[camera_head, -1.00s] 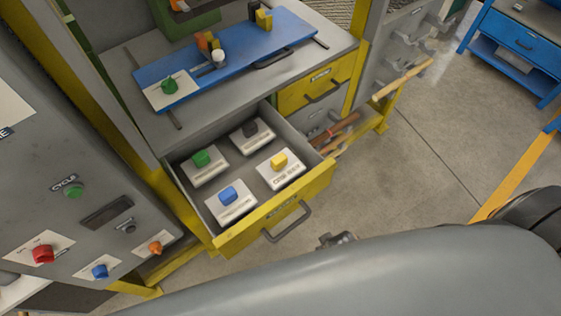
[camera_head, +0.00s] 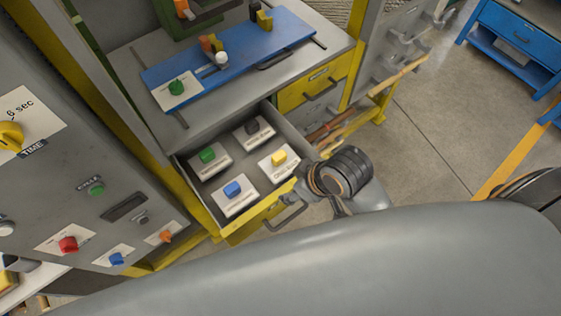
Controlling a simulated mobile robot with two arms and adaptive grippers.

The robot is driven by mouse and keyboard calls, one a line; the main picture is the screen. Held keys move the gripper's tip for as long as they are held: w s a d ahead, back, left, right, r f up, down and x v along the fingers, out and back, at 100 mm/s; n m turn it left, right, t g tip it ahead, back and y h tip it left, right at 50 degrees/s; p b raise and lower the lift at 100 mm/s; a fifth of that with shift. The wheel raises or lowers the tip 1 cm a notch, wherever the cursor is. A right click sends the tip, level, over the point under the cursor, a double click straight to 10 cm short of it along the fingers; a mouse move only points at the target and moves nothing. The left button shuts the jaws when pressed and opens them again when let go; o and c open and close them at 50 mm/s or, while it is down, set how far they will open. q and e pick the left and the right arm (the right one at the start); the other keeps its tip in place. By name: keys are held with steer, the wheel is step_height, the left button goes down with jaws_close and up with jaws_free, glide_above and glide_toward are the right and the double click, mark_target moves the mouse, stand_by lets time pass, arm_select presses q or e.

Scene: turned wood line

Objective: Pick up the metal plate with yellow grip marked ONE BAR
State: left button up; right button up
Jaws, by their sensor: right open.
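The metal plate with a yellow grip (camera_head: 279,158) lies flat in the open yellow-fronted drawer (camera_head: 265,204), in the front right compartment area. Its printed label is too small to read surely. My right gripper (camera_head: 309,183) is at the drawer's right front corner, just right of the plate and apart from its grip. It is open and empty; its fingers are small and partly hidden by the wrist. My left gripper is not in view.
Plates with green (camera_head: 207,155), black (camera_head: 252,127) and blue (camera_head: 232,188) grips share the drawer. The drawer handle (camera_head: 287,219) sticks out below my gripper. A control panel (camera_head: 60,190) stands left. Open floor (camera_head: 430,150) lies right.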

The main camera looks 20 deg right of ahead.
steer(key=w+a+r+n+g+y, duration=0.1)
steer(key=w+a+r+n+g, duration=0.1)
steer(key=w+a+n, duration=0.55)
steer(key=n+g+h+p, duration=0.15)
steer(key=n+h, duration=0.25)
steer(key=n, duration=0.4)
glide_above(279, 154)
steer(key=shift+g, duration=0.25)
steer(key=f, duration=0.4)
steer(key=s+f, duration=0.1)
steer(key=f, duration=0.1)
steer(key=shift+w+f, duration=0.15)
steer(key=shift+f, duration=0.45)
steer(key=shift+w+f+p, duration=0.15)
steer(key=shift+f+p, duration=0.15)
steer(key=shift+f, duration=0.75)
steer(key=shift+w+f+p, duration=0.1)
steer(key=shift+f+p, duration=0.2)
steer(key=shift+f, duration=0.75)
jaws_close()
steer(key=shift+r, duration=0.1)
